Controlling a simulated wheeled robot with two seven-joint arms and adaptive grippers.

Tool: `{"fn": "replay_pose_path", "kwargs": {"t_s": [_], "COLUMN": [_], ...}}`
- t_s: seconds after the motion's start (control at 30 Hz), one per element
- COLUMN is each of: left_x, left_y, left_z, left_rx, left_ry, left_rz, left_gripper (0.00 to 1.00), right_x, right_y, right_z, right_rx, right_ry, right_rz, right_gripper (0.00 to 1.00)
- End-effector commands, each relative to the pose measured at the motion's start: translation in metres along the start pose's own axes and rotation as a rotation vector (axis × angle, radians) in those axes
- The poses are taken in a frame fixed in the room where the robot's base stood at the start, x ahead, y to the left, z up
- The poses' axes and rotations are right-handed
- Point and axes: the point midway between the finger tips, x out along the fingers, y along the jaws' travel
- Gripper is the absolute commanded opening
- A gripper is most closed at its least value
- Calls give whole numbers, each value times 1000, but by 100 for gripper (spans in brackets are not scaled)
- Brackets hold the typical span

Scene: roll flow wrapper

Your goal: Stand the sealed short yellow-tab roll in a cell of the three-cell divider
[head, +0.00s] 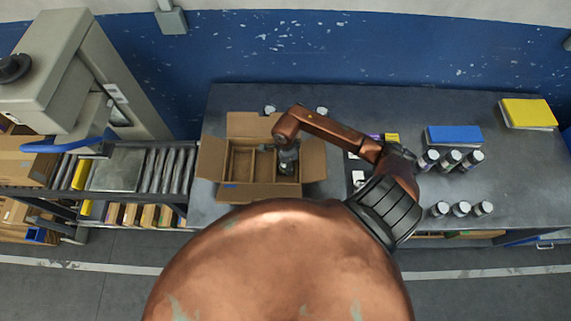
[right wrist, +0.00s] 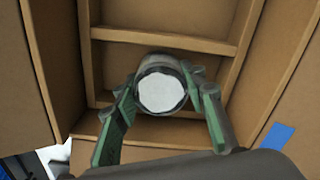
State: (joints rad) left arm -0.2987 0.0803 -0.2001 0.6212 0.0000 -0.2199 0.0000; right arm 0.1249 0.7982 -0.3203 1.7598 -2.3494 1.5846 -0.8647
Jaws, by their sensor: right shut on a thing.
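The three-cell divider (head: 253,164) sits inside an open cardboard carton on the table. Its left and middle cells look empty in the head view. My right gripper (head: 288,160) reaches down over the right-hand cell. In the right wrist view my right gripper (right wrist: 165,105) is shut on an upright roll (right wrist: 162,92) with a round white end facing the camera. Cardboard divider walls (right wrist: 165,40) surround the roll. I cannot tell whether its lower end touches the cell floor. Its yellow tab does not show. My left gripper is not in view.
The carton's flaps (head: 313,158) are spread outward. Several dark rolls with white tops (head: 450,158) stand in two groups at the right. A blue pad (head: 454,135) and a yellow pad (head: 528,113) lie behind them. A roller conveyor (head: 165,170) is at the left.

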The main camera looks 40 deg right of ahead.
Motion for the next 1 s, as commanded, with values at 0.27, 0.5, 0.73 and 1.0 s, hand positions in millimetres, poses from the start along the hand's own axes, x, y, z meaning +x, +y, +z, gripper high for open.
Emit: {"fn": "replay_pose_path", "kwargs": {"t_s": [0.27,0.5,0.73,1.0], "left_x": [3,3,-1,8], "left_y": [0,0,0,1], "left_z": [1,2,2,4], "left_rx": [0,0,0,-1], "left_ry": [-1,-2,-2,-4], "left_rz": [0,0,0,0], "left_gripper": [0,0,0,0], "right_x": [2,2,-1,-44], "right_y": [0,0,0,-2], "right_z": [0,0,0,-1], "right_rx": [0,0,0,-4], "right_ry": [0,0,-1,2], "right_rz": [0,0,0,-7], "right_gripper": [47,56,56,56]}}
